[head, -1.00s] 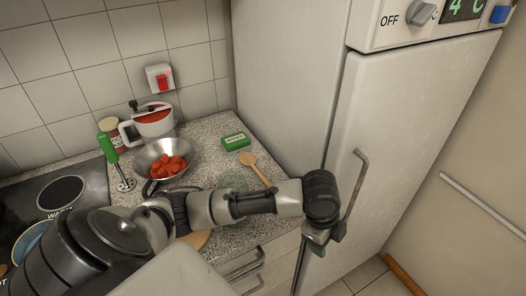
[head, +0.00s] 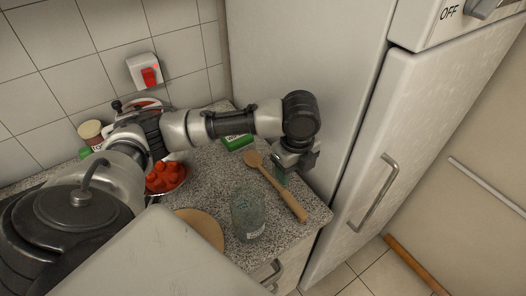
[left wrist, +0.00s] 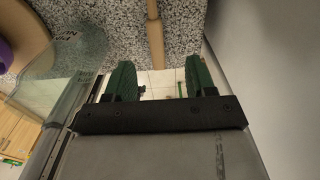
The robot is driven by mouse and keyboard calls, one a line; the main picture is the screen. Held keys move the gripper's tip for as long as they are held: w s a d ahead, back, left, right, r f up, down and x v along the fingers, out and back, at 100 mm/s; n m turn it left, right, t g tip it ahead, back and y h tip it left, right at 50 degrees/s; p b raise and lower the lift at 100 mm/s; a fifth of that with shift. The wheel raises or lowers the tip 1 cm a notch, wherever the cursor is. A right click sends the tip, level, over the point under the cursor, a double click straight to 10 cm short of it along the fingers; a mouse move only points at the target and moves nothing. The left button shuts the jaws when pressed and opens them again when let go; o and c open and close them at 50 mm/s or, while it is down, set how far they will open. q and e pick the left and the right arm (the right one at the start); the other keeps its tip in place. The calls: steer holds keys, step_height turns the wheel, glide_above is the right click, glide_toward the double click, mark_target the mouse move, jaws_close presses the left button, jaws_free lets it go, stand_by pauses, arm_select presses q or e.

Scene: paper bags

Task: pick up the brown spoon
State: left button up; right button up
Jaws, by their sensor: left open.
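The brown spoon (head: 284,195) lies on the speckled counter, its bowl toward the back and its handle toward the front edge. In the left wrist view, the green fingers of my left gripper (left wrist: 160,76) are spread apart and empty. The spoon's handle (left wrist: 155,40) points down toward the gap between them. My right gripper is not in view.
A glass jar (head: 248,214) stands close left of the spoon. A round wooden board (head: 201,228) lies left of the jar. A green box (head: 238,142) is behind the spoon. The fridge (head: 372,165) stands close on the right. A bowl of red pieces (head: 165,178) is partly hidden by my arm.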

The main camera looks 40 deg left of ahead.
arm_select(q)
glide_above(288, 196)
steer(key=f, duration=0.4)
steer(key=shift+w+d+f, duration=0.2)
steer(key=shift+w+d, duration=0.1)
steer(key=shift+f, duration=0.3)
steer(key=shift+a+f+p, duration=0.1)
steer(key=shift+f+p, duration=0.2)
steer(key=shift+p, duration=0.05)
steer(key=f, duration=0.2)
steer(key=f+p, duration=0.1)
steer(key=shift+s+a+f, duration=0.15)
steer(key=shift+s+f, duration=0.15)
steer(key=shift+f, duration=0.65)
steer(key=c, duration=0.9)
steer(key=shift+c, duration=0.6)
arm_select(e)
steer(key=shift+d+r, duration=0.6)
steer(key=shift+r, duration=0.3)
arm_select(q)
steer(key=shift+r, duration=0.15)
